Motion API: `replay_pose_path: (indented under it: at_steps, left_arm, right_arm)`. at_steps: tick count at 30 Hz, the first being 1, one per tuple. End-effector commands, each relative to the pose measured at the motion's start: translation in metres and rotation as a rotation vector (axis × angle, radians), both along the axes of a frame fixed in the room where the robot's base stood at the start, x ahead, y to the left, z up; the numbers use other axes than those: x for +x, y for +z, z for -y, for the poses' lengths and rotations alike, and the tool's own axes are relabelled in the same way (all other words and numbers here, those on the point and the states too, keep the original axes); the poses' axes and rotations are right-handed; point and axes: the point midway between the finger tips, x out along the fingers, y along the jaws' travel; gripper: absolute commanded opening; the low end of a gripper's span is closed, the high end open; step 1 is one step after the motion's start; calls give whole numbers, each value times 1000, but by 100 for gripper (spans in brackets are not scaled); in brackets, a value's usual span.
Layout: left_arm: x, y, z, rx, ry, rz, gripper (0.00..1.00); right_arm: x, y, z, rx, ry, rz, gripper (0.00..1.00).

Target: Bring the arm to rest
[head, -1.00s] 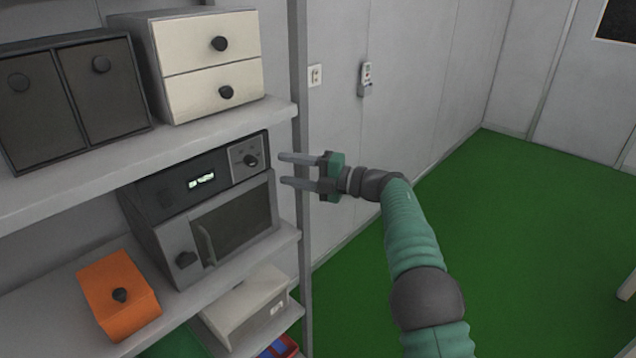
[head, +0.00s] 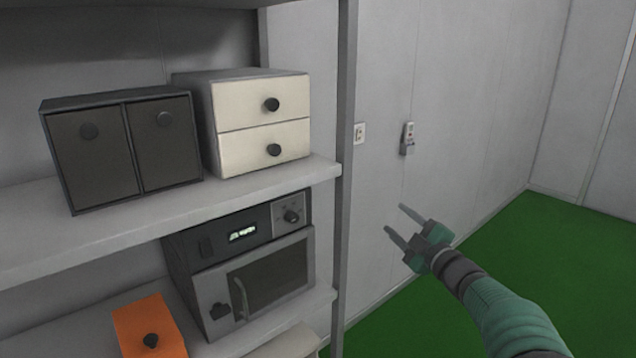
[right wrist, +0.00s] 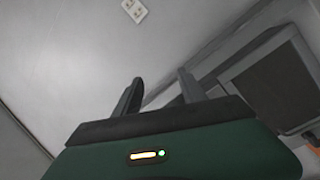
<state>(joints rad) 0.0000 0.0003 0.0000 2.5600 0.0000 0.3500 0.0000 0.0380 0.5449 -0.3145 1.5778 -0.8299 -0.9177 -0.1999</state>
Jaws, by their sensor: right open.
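My right gripper (head: 398,222) is at the end of my green arm, to the right of the shelf post and in front of the grey wall. Its two fingers are apart and nothing is between them. In the right wrist view the open fingers (right wrist: 158,92) also show, empty, with the wall behind them. The gripper touches nothing that I can see. My left gripper is in neither view.
A shelf (head: 90,236) on the left holds a dark two-door cabinet (head: 110,150), a cream drawer box (head: 262,128), an oven-like appliance (head: 270,275) and an orange box (head: 145,318). A grey post (head: 345,130) edges it. The green floor (head: 510,255) at right is clear.

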Motion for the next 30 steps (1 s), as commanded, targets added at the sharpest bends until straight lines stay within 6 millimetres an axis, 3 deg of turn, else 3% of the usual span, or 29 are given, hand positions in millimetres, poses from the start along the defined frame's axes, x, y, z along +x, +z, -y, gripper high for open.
replay_pose_path:
  at_steps: [2,4,6,8,9,12,15,18,21,30]
  left_arm:
    - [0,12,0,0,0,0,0]
    - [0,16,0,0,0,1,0]
    - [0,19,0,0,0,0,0]
    - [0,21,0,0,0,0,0]
    - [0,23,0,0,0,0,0]
    - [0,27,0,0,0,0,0]
    - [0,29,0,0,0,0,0]
    - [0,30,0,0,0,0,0]
    - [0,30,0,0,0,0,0]
    - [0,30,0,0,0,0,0]
  right_arm:
    - [-31,-40,23,224,-234,-243,49]
    - [-72,-92,29,369,-392,-454,49]
    - [-119,-138,23,469,-510,-642,49]
    - [-163,-172,15,532,-596,-793,49]
    - [-193,-192,8,567,-648,-888,49]
    - [-271,-231,-12,628,-764,-1111,49]
    - [-336,-255,-29,661,-853,-1282,49]
    - [-377,-266,-40,674,-909,-1388,49]
    - [-394,-271,-44,678,-932,-1431,49]
    - [-395,-271,-44,678,-934,-1435,49]
